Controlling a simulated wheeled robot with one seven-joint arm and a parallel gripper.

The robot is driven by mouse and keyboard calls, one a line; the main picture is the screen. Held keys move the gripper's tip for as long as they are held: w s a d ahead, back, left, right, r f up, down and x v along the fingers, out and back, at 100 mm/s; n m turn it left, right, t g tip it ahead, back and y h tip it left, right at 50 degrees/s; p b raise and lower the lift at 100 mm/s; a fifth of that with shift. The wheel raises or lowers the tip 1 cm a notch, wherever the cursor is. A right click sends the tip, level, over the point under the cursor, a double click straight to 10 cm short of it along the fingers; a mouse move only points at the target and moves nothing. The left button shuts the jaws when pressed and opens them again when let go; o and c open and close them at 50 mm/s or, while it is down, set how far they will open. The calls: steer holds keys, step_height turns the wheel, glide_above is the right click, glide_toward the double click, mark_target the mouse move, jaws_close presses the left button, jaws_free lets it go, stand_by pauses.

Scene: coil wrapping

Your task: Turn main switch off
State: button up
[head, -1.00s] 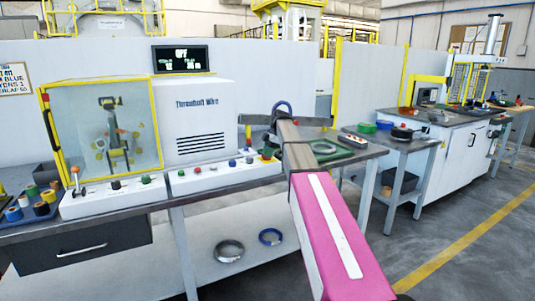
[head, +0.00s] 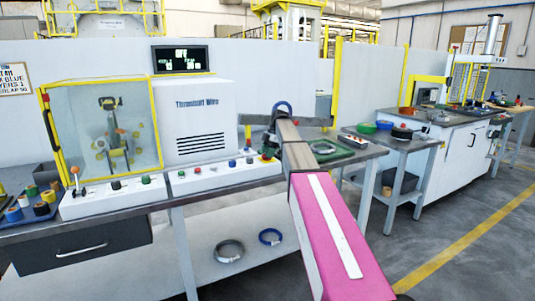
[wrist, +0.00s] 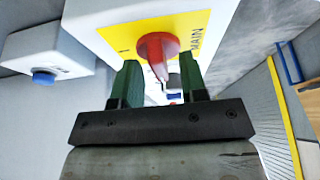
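The main switch is a red rotary knob (wrist: 157,48) on a yellow plate (wrist: 188,28) marked "MAIN", on a white box face in the wrist view. My gripper (wrist: 161,82) is open, with its two green fingers on either side of the knob's grip. Gaps show between the fingers and the knob, so it is not clamped. In the head view, my gripper (head: 268,150) is at the right end of the white control panel (head: 215,178), where my arm partly hides the switch.
A dark display (head: 181,59) above the white winding machine (head: 196,120) reads "OFF". Coloured buttons line the panel to the left of my gripper. A blue button (wrist: 44,77) on a white box shows in the wrist view.

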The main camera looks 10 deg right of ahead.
steer(key=shift+r, duration=0.1)
steer(key=v, duration=1)
steer(key=shift+d+r, duration=0.15)
steer(key=shift+r, duration=0.1)
